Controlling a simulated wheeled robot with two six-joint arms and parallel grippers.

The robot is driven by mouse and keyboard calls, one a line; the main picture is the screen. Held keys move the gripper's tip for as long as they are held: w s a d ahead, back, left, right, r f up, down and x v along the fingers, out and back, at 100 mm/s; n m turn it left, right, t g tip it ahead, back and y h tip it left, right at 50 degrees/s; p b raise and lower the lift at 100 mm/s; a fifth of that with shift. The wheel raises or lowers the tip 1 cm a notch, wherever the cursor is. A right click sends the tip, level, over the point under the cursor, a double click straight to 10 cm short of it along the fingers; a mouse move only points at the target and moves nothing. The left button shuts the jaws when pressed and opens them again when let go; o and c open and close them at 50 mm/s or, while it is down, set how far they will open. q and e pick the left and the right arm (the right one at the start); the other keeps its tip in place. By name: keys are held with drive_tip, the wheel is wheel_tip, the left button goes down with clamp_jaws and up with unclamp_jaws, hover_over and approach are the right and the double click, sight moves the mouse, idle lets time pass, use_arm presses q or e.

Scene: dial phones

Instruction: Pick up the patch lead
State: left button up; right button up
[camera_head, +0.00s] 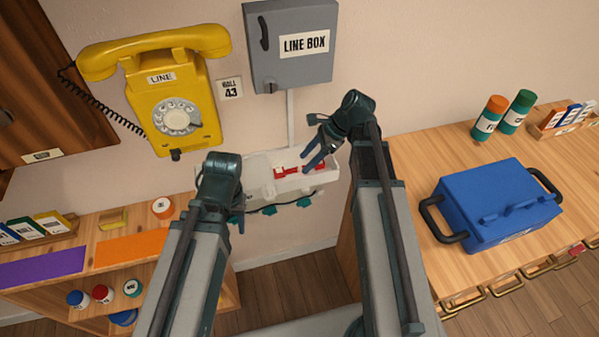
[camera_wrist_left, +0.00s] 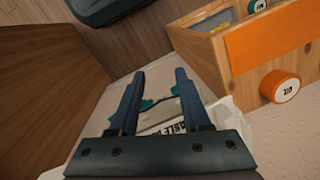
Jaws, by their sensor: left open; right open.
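A dark cord with teal ends (camera_head: 270,210) runs along the front of a white wall tray (camera_head: 262,182); it looks like the patch lead. Red pieces (camera_head: 290,173) lie in the tray. I cannot tell whether they belong to a lead. My right gripper (camera_head: 312,160) is open over the tray's right part, just above the red pieces. My left gripper (camera_head: 238,218) is open at the tray's left front, partly hidden behind its arm. In the left wrist view, its open fingers (camera_wrist_left: 157,100) are empty, with teal pieces (camera_wrist_left: 147,105) and a lettered label (camera_wrist_left: 178,120) beyond them.
A yellow phone (camera_head: 175,100) and a grey line box (camera_head: 291,55) hang on the wall above. A wooden shelf (camera_head: 90,222) stands left. A wooden counter (camera_head: 420,160) with a blue case (camera_head: 495,205) stands right. Floor shows between them.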

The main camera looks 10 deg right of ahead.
sight(300, 168)
drive_tip(key=b+x, duration=0.1)
drive_tip(key=x, duration=0.1)
drive_tip(key=shift+a+f, duration=0.15)
drive_tip(key=shift+f, duration=0.1)
drive_tip(key=shift+r, duration=0.1)
clamp_jaws()
